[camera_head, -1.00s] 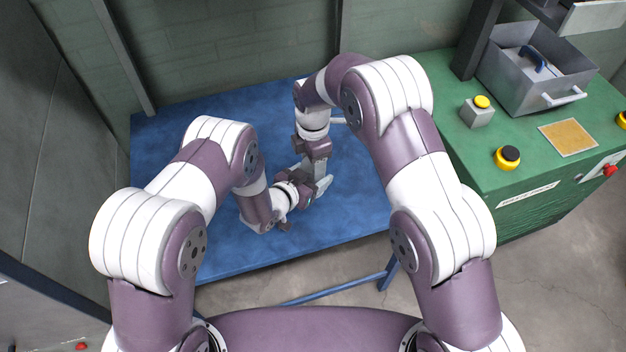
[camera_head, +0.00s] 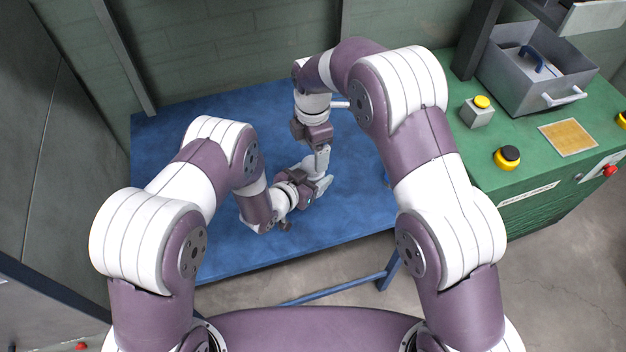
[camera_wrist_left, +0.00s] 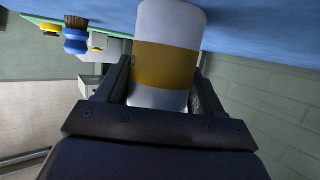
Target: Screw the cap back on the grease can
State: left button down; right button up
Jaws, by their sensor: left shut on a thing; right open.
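A white can (camera_wrist_left: 166,18) with a mustard band stands between the two fingers of my left gripper (camera_wrist_left: 163,85) in the left wrist view, and the gripper is shut on it. In the head view my left gripper (camera_head: 316,187) is low over the middle of the blue table, and the can is hard to make out there. My right gripper (camera_head: 322,163) is open and points down just above and behind my left gripper.
The blue table (camera_head: 210,240) is mostly bare around my grippers. A blue object with a dark brown end (camera_wrist_left: 75,40) shows in the left wrist view. At right, a green bench (camera_head: 520,215) carries a grey metal bin (camera_head: 510,95), yellow buttons (camera_head: 507,158) and a yellow plate (camera_head: 568,138).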

aim_at(313, 164)
notch_tip(313, 164, up, 4)
jog(key=n, duration=0.3)
jog(key=shift+f, duration=0.25)
jog(key=shift+c, duration=0.3)
jog(key=shift+f, duration=4.05)
jog(key=c, duration=1.1)
jog(key=m, duration=0.3)
